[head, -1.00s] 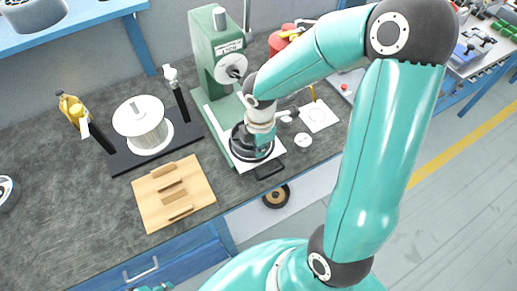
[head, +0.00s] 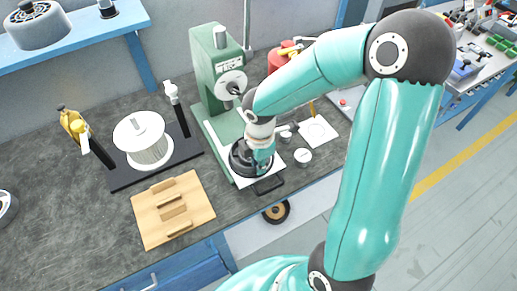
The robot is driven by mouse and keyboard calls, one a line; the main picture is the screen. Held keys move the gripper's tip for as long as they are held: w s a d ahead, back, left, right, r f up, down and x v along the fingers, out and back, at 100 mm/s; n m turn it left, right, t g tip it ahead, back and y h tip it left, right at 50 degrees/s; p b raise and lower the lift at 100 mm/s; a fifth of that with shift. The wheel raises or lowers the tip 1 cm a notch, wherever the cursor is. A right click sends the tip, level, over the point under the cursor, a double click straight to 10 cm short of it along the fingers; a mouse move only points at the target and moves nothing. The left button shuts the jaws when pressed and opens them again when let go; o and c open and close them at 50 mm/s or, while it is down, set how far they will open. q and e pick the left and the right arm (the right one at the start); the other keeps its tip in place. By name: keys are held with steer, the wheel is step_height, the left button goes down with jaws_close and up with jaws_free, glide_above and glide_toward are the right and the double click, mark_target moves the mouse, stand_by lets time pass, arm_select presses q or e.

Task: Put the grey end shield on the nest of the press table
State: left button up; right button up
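The green press (head: 215,70) stands on the bench. At its foot is a white plate (head: 225,165) with a dark ring-shaped part (head: 238,160) on it, partly covered by my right gripper (head: 254,166). The gripper points down over this ring, close to it or touching it. Its fingers are too small and hidden to tell open from shut. I cannot make out a grey end shield there; anything between the fingers is hidden. My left gripper is not in view.
Left of the press are a white spool (head: 148,142) on a dark stand and a wooden block rack (head: 172,210). Right of it are a white card (head: 318,131), a small white round part (head: 302,157) and a red can (head: 282,58). Bare bench lies at the left.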

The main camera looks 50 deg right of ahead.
step_height(320, 180, up, 11)
steer(key=shift+r+p, duration=0.15)
steer(key=shift+p, duration=0.25)
steer(key=shift+s, duration=0.1)
